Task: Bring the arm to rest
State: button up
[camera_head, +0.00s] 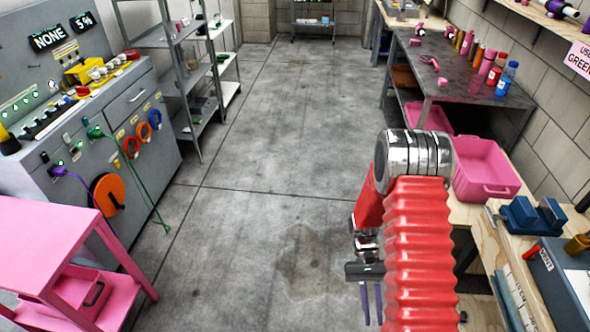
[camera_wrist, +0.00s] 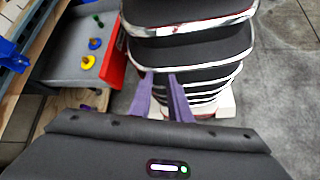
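My arm, with its red ribbed sleeve and metal joint, rises at the lower right of the head view. It is bent, with the wrist hanging down over the floor to the left of the sleeve. My gripper (camera_head: 371,312) points down with two purple fingers a small gap apart. In the wrist view the fingers of my gripper (camera_wrist: 161,76) also stand apart, with nothing seen between them. Behind them are dark ridged segments with bright edges; I cannot tell whether the fingers touch these.
A wooden bench (camera_head: 476,216) with a pink bin (camera_head: 484,172) and blue vise (camera_head: 532,215) stands close right. A pink table (camera_head: 40,238) and grey control panel (camera_head: 60,130) stand left. The middle floor is clear. A grey tray (camera_wrist: 70,65) with small coloured pieces shows in the wrist view.

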jog(key=w+a+r+n+t, duration=0.25)
jog(key=r+t, duration=0.45)
jog(key=r, duration=1.2)
jog(key=s+a+r+t, duration=0.1)
jog(key=s+r+t, duration=0.1)
jog(key=r, duration=0.5)
jog(key=s+a+r+t, duration=0.1)
jog(key=s+r+t, duration=0.1)
jog(key=r, duration=0.4)
jog(key=s+a+r+t+y, duration=0.1)
jog(key=s+r+t, duration=0.1)
jog(key=r+t, duration=0.2)
notch_tip(320, 180, up, 4)
jog(key=shift+s+a+f+t, duration=0.15)
jog(key=shift+s+a+t, duration=0.15)
jog(key=shift+n, duration=0.25)
jog(key=shift+s, duration=0.1)
